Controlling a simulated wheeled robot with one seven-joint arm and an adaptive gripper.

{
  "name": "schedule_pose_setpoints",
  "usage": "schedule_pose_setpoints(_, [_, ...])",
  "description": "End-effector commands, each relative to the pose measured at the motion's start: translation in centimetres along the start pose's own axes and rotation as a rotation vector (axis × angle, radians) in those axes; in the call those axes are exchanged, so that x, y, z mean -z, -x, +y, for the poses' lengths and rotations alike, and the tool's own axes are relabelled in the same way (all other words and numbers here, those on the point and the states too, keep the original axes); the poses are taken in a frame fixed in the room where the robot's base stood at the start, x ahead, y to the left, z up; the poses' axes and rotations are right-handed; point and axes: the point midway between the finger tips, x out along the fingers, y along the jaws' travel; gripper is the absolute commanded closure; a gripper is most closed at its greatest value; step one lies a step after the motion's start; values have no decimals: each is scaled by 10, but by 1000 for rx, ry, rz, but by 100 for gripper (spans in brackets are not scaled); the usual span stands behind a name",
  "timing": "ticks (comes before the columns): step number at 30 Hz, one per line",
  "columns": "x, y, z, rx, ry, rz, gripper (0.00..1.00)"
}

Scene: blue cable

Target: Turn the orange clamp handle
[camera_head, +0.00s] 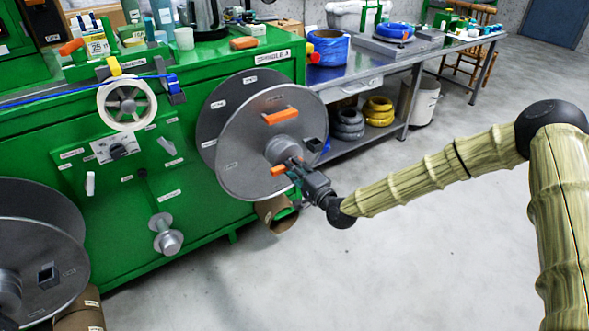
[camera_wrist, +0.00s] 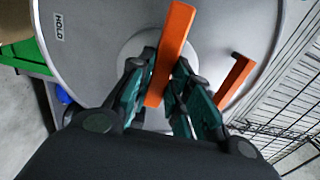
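The orange clamp handle (camera_head: 278,170) is a short bar at the hub of the grey reel (camera_head: 240,175), which is mounted on the front of the green machine. My gripper (camera_head: 297,169) is at the hub, in front of the reel face. In the wrist view the handle (camera_wrist: 173,45) runs as a tilted bar between the two dark green fingers (camera_wrist: 166,68), one close on each side. The gripper looks shut on it. The fingers hide part of the hub.
A second orange piece (camera_head: 281,116) sticks out from the reel face above the hub; it also shows at the right in the wrist view (camera_wrist: 235,82). A cardboard tube (camera_head: 275,213) lies below the reel. Another grey reel (camera_head: 35,250) stands front left. The floor around my arm is clear.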

Motion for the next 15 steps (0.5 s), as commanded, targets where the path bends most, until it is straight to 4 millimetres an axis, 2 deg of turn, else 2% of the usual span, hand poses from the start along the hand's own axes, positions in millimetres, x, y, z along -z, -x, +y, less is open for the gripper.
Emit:
schedule_pose_setpoints(2, [0,0,0,-1,0,0,100])
schedule_pose_setpoints(15, [-1,0,1,-1,47,-1,100])
